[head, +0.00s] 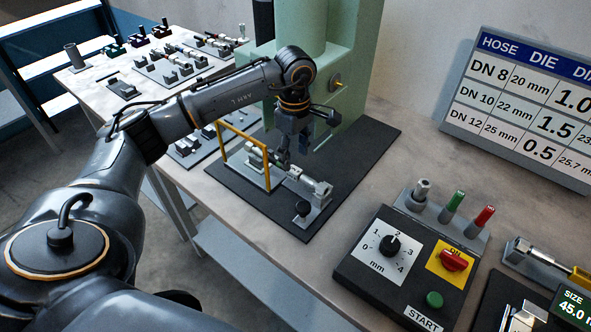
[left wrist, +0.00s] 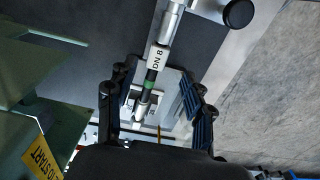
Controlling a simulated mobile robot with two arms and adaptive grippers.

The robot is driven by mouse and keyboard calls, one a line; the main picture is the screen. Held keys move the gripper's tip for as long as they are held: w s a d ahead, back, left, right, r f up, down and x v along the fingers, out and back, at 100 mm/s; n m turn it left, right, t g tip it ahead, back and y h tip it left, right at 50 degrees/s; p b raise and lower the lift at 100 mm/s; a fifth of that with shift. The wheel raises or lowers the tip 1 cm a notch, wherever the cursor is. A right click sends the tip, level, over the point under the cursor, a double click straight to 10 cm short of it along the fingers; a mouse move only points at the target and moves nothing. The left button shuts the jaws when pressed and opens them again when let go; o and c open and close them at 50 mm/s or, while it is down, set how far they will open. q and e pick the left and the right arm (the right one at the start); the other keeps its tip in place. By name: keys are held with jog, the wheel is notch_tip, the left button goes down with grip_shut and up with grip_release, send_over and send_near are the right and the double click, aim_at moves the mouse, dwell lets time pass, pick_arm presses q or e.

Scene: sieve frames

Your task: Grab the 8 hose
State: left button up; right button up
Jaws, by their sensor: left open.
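The DN 8 hose (left wrist: 151,82) shows in the left wrist view with a white "DN 8" label, a green band and silver metal ends. It lies in a grey holder on the dark mat, and in the head view the fixture's silver end (head: 318,187) shows. My left gripper (head: 284,158) is above the hose, in front of the green press. In the left wrist view its open fingers (left wrist: 155,92) are on either side of the hose. Whether they touch it cannot be told. The gripper hides the hose's middle in the head view. My right gripper is not in view.
A yellow guard frame (head: 224,134) stands left of my gripper, and the green press (head: 350,60) rises behind. A control box (head: 400,262) is at front right. A back table (head: 100,75) carries several small holders. A size chart (head: 530,95) leans on the wall.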

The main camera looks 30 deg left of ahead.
aim_at(296, 171)
pick_arm(q)
jog(key=shift+w+f, duration=0.1)
jog(key=shift+f, duration=0.25)
notch_tip(296, 171, down, 3)
jog(key=shift+d+r+p, duration=0.15)
jog(key=shift+r+p, duration=0.05)
jog(key=shift+p, duration=1)
notch_tip(296, 171, down, 2)
jog(key=shift+f, duration=0.35)
jog(key=shift+w, duration=0.1)
grip_shut()
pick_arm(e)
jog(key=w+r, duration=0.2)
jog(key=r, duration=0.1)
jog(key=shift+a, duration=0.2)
